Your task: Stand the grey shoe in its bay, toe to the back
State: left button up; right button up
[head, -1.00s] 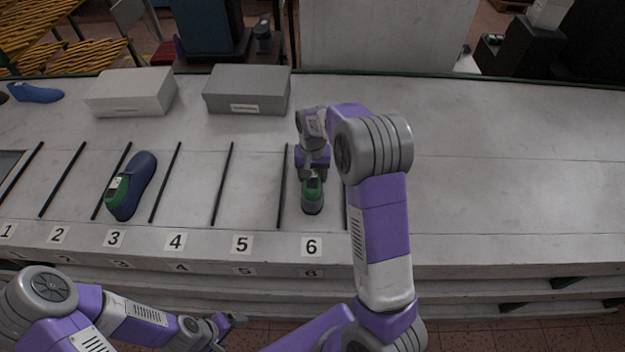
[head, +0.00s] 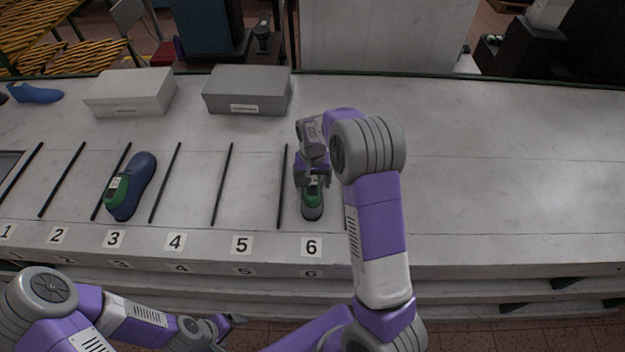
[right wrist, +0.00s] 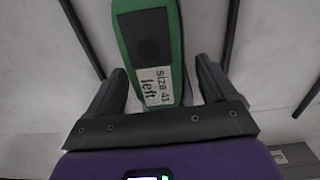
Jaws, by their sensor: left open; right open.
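The grey shoe (head: 312,211), with a green top, is in bay 6 behind the number 6 label, between two black dividers. A rounded grey end faces the front edge; the gripper hides the back part, so I cannot tell the toe from here. My right gripper (head: 313,176) is over the shoe, its jaws open. In the right wrist view the shoe's green top (right wrist: 174,60), with a label reading "left", lies between and beyond the open fingers (right wrist: 160,88), with narrow gaps at its sides. My left gripper (head: 238,319) is open and empty in front of the bench.
A dark blue and green shoe (head: 141,184) lies in bay 3, over its left divider. A white box (head: 131,94) and a grey box (head: 247,91) stand behind the bays. A blue shoe (head: 36,93) is at far left. The bench's right side is clear.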

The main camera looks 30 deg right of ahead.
notch_tip(320, 180, up, 12)
jog(key=p, duration=0.1)
dwell(0.7)
